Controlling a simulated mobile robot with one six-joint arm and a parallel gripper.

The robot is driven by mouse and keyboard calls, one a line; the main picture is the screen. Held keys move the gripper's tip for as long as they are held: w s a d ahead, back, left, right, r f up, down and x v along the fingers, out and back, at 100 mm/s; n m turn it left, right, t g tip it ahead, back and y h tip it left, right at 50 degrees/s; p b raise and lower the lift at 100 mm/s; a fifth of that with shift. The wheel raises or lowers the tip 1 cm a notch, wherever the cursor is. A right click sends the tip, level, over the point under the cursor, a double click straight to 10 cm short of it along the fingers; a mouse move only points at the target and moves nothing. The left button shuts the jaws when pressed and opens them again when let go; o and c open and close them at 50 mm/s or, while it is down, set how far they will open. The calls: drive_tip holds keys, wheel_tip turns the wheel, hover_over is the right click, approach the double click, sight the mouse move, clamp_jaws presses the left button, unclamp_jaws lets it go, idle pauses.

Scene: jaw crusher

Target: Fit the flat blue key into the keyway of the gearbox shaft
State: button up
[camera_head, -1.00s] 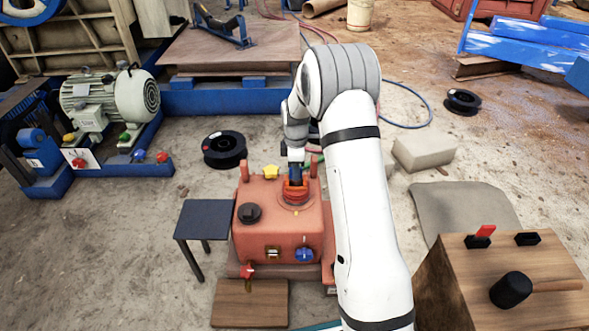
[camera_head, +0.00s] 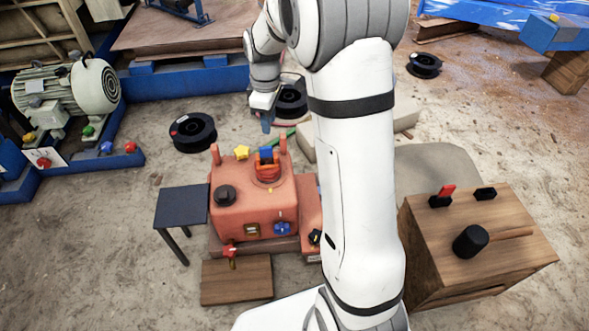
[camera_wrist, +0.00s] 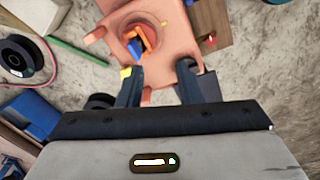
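The gearbox (camera_head: 232,212) is an orange-red box standing on the floor. Its short shaft (camera_head: 268,174) rises from the top at the right. The blue key (camera_head: 266,154) stands at the shaft's upper end. It also shows in the wrist view (camera_wrist: 135,49), against the orange shaft (camera_wrist: 146,37). I cannot tell how deep it sits in the keyway, which is hidden. My gripper (camera_head: 266,124) is above and behind the shaft, apart from the key. In the wrist view its two dark fingers (camera_wrist: 159,86) are spread with nothing between them.
A yellow star knob (camera_head: 242,152), a black cap (camera_head: 225,195) and two upright posts stand on the gearbox. A dark side table (camera_head: 182,206) is at its left, a wooden board (camera_head: 236,279) in front. A wooden cabinet (camera_head: 470,270) with a mallet stands right. Black spools lie behind.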

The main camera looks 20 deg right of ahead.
drive_tip(key=s+r+m, duration=0.2)
drive_tip(key=s+m, duration=0.3)
drive_tip(key=s, duration=0.7)
drive_tip(key=s+r+m+t, duration=0.1)
drive_tip(key=s+m, duration=0.5)
drive_tip(key=s, duration=0.7)
drive_tip(key=shift+s+a+r+m, duration=0.25)
drive_tip(key=shift+s+r+m, duration=0.05)
drive_tip(key=shift+r, duration=0.3)
wheel_tip(320, 180, up, 54)
drive_tip(key=s+t+p, duration=0.1)
drive_tip(key=t+p, duration=0.1)
drive_tip(key=p, duration=4.6)
drive_tip(key=shift+s+t, duration=0.2)
drive_tip(key=shift+t, duration=0.2)
